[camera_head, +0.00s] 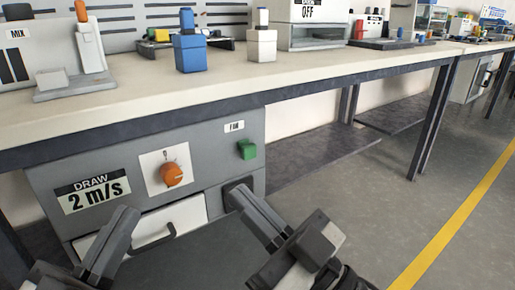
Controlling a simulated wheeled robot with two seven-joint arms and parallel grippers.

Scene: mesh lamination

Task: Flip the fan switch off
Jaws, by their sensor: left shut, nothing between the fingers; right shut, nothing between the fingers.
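The green fan switch (247,149) is on the right part of the grey cabinet front under the bench, below a small white label (235,127) whose lettering is hard to read. I cannot tell from its shape which position it is in. My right gripper (238,192) is shut and empty, below the switch and apart from it in the picture, in front of a dark opening on the cabinet. My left gripper (124,213) is shut and empty, lower left, in front of the cabinet below the "DRAW 2 m/s" label (93,195).
An orange knob (171,174) on a white plate is left of the switch. A white drawer front (168,226) with a dark handle is below it. The bench top (215,84) overhangs the cabinet and holds blue and white blocks. Grey floor (390,190) is open at right.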

